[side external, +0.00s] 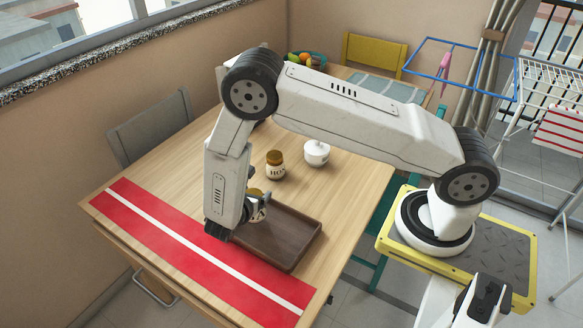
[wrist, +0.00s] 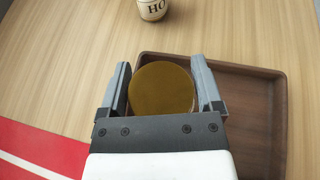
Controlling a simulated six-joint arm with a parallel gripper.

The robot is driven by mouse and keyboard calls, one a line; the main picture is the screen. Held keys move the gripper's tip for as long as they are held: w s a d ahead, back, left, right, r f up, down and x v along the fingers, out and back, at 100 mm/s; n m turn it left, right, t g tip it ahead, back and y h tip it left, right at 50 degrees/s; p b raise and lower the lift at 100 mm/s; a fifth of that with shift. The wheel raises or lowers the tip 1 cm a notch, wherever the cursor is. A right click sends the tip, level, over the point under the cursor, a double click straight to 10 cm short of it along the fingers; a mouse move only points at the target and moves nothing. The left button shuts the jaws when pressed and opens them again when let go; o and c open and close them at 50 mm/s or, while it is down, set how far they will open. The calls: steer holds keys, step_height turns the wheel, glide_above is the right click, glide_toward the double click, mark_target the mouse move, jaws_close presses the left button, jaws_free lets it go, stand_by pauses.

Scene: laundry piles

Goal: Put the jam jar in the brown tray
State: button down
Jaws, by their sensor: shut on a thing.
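My gripper (side external: 258,205) points down over the left end of the brown tray (side external: 297,256). It is shut on a jar with a gold-brown lid, taken as the jam jar (wrist: 165,92); the lid fills the space between the fingers (wrist: 162,80) in the wrist view. In the side view only a small part of the jar shows behind the gripper. In the wrist view the jar overlaps the left part of the tray (wrist: 245,68). I cannot tell whether its base touches the tray floor. The visible tray floor is empty.
A honey jar (side external: 275,166) with a brown lid stands behind the tray; it also shows in the wrist view (wrist: 152,9). A white lidded pot (side external: 316,153) stands right of it. A red runner (side external: 200,256) lies along the front edge. A fruit bowl (side external: 303,59) is at the back.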

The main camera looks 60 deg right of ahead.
steer(key=shift+f, duration=1.35)
steer(key=shift+f, duration=0.1)
jaws_free()
steer(key=shift+a+r, duration=0.2)
steer(key=v, duration=1.1)
steer(key=shift+a, duration=0.35)
steer(key=shift+s+d+r, duration=0.1)
steer(key=shift+s, duration=0.05)
